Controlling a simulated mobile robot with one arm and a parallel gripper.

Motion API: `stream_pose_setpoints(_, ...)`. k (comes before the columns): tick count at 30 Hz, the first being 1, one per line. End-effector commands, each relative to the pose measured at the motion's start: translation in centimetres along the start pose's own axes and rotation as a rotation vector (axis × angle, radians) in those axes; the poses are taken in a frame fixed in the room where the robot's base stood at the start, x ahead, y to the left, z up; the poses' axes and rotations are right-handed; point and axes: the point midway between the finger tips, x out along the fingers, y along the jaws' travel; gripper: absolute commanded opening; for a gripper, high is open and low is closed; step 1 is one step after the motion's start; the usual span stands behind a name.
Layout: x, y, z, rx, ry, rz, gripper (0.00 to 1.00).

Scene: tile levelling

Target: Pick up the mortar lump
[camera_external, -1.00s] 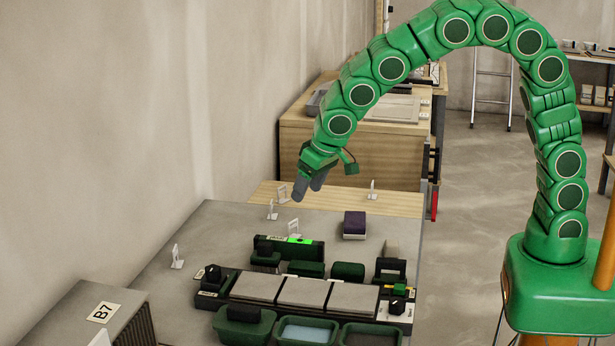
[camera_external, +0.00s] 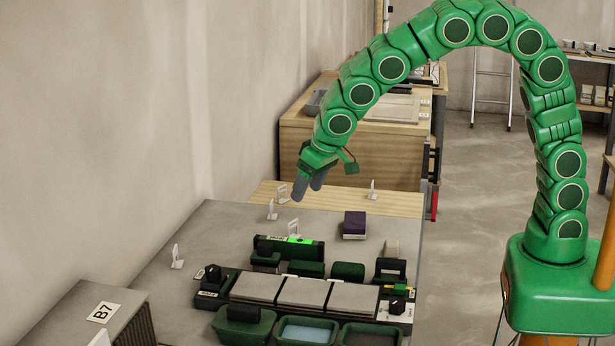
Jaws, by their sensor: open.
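My gripper (camera_external: 309,190) hangs from the green arm above the far part of the grey worktable (camera_external: 175,257). Its two grey fingers are apart and point down, with nothing between them. I cannot single out the mortar lump for certain. Three green tubs stand at the near edge: the left tub (camera_external: 243,330) has a dark block (camera_external: 244,313) at its top, the middle tub (camera_external: 306,331) holds something pale blue, and the right tub (camera_external: 371,338) has dark contents. The tubs are cut off by the bottom edge, and my gripper is well away from them.
Three grey tiles (camera_external: 303,291) lie in a row on a dark rail behind the tubs. A green-lit level (camera_external: 290,248), green blocks (camera_external: 347,271), a dark bracket (camera_external: 391,269) and a purple-topped block (camera_external: 354,225) stand further back. Small white markers (camera_external: 177,257) stand around. The table's left side is mostly clear.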

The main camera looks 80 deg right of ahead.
Motion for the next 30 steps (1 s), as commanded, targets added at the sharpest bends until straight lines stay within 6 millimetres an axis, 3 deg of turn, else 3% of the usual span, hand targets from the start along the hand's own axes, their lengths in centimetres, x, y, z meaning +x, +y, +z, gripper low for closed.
stream_pose_setpoints(11, -4.7, 0.0, -1.9, 0.002, 0.001, -0.001, 0.67)
stream_pose_setpoints(23, -2.1, 5.1, 1.0, 0.222, -0.211, -0.017, 0.67)
stream_pose_setpoints(30, -1.0, 8.7, 4.5, 0.437, -0.434, -0.052, 0.67)
